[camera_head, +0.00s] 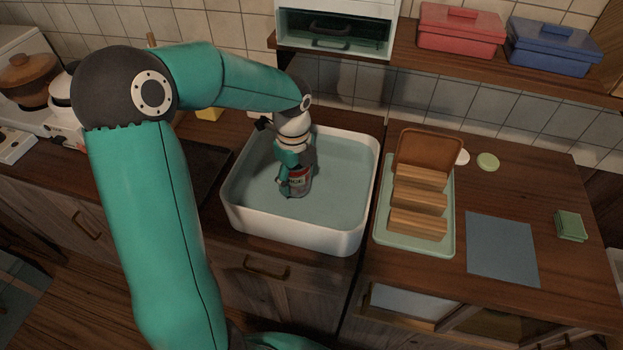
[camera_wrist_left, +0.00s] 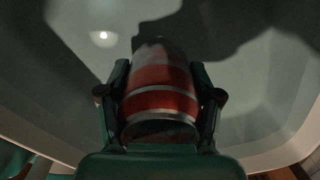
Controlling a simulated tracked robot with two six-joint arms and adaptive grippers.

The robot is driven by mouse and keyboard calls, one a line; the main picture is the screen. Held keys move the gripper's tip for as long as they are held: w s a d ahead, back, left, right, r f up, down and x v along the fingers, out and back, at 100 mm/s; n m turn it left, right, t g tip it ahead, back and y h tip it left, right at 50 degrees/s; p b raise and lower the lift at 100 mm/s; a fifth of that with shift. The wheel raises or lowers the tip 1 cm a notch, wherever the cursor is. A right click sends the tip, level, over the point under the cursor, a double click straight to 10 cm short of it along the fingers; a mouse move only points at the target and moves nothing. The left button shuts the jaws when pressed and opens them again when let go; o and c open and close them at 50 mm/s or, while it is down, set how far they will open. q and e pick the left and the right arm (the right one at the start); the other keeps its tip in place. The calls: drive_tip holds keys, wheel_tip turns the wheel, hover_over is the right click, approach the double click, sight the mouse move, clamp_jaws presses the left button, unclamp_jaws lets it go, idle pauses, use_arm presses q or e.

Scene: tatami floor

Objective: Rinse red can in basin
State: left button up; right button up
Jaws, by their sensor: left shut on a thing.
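The white basin (camera_head: 233,206) is set in the wooden counter and holds pale water. The red can (camera_head: 304,183) is inside the basin, low near its middle, and partly hidden by my gripper. My left gripper (camera_head: 291,186) reaches down into the basin and is shut on the can. In the left wrist view the can (camera_wrist_left: 160,88) sits between the two fingers of the left gripper (camera_wrist_left: 160,100), with red and pale bands showing. I cannot tell whether the can touches the basin floor. My right gripper is not in view.
A green tray (camera_head: 384,226) with a brown rack stands right of the basin. A grey-blue mat (camera_head: 502,249) and a green sponge-like block (camera_head: 570,226) lie further right. Red (camera_head: 460,30) and blue (camera_head: 552,47) boxes sit on the shelf behind. A pot (camera_head: 28,78) stands far left.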

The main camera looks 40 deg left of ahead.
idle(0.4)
use_arm(q)
drive_tip(key=shift+w+d, duration=0.4)
drive_tip(key=shift+d, duration=0.3)
drive_tip(key=shift+w+d, duration=0.35)
drive_tip(key=shift+d, duration=0.35)
drive_tip(key=shift+w+d, duration=0.4)
drive_tip(key=shift+d, duration=0.3)
drive_tip(key=shift+s+a+p, duration=0.1)
drive_tip(key=shift+s+a, duration=0.3)
drive_tip(key=shift+a, duration=0.35)
drive_tip(key=shift+s+a+p, duration=0.15)
drive_tip(key=shift+s+a, duration=0.3)
drive_tip(key=shift+a, duration=0.25)
drive_tip(key=shift+s+a+p, duration=0.1)
drive_tip(key=shift+s+a, duration=0.3)
drive_tip(key=shift+a, duration=0.35)
drive_tip(key=shift+w+d, duration=0.35)
drive_tip(key=shift+d, duration=0.2)
drive_tip(key=shift+w+d, duration=0.3)
drive_tip(key=shift+d, duration=0.25)
wheel_tip(320, 180, up, 12)
drive_tip(key=p, duration=0.9)
drive_tip(key=shift+f+p, duration=0.2)
drive_tip(key=shift+p, duration=0.2)
